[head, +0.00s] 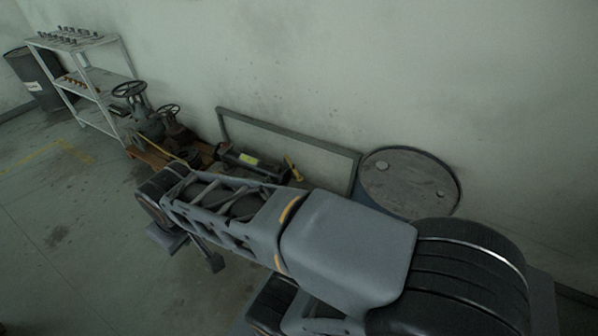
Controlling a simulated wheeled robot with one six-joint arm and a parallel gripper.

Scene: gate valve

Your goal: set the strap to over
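A grey gate valve (148,122) with a dark handwheel stands at the back left. A thin yellow strap (152,146) runs low across the valve's near side and down toward the pallet. The strap's exact course and its ends are too small to tell. An orange-brown wooden pallet (146,157) lies under the valve, its right part crowded by other items. My gripper (192,250) is below the far end of my arm, over bare floor, well in front of the valve and apart from it. Its two finger parts look spread, with floor showing between them.
A smaller rusty valve (176,132) stands right of the gate valve. A dark cylinder (250,162) with yellow parts, a metal frame (290,140) and a drum (410,180) line the wall. A shelf (95,85) and another drum (38,80) stand left. The left floor is clear.

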